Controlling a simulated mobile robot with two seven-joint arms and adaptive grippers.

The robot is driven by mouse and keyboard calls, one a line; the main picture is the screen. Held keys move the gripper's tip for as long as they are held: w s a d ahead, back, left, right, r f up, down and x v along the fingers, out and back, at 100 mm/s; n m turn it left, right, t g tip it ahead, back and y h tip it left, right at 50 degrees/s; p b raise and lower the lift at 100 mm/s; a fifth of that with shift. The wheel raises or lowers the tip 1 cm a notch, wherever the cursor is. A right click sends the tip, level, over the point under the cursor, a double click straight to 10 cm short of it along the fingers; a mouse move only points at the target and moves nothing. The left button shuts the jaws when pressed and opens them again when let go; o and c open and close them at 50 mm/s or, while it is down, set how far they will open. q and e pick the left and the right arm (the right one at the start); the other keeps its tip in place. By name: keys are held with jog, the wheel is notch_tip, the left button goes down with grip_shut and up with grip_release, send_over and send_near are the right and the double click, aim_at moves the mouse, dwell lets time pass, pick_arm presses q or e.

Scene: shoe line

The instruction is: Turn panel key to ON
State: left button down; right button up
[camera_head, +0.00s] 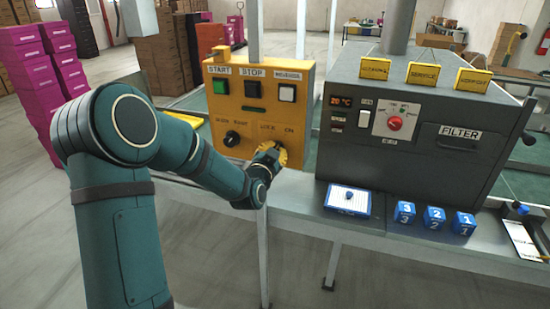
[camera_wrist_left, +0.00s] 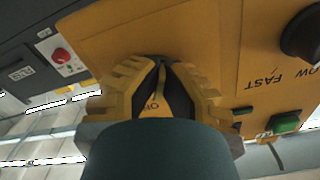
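The yellow control panel (camera_head: 255,105) stands on the line, with START, STOP and a third button on top. Below them are a black SLOW/FAST knob (camera_head: 232,138) and a key switch marked LOCK and ON. My left gripper (camera_head: 275,152) is at this switch and hides the key in the head view. In the left wrist view, the yellow fingers of the left gripper (camera_wrist_left: 160,68) close together at the dark key switch (camera_wrist_left: 155,58), with the ON label showing between them. The key itself is mostly covered, so its angle cannot be told. My right gripper is not in view.
A grey machine (camera_head: 420,120) with a red knob and FILTER label stands just right of the panel. A blue-edged tray (camera_head: 348,199) and blue numbered cubes (camera_head: 434,216) sit on the front ledge. Magenta boxes (camera_head: 35,90) are stacked at left.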

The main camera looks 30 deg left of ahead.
pick_arm(q)
jog(key=shift+r+m, duration=0.1)
jog(key=shift+m, duration=0.5)
jog(key=c, duration=1.1)
grip_release()
jog(key=shift+c, duration=0.2)
jog(key=v, duration=1.2)
jog(key=shift+a, duration=0.1)
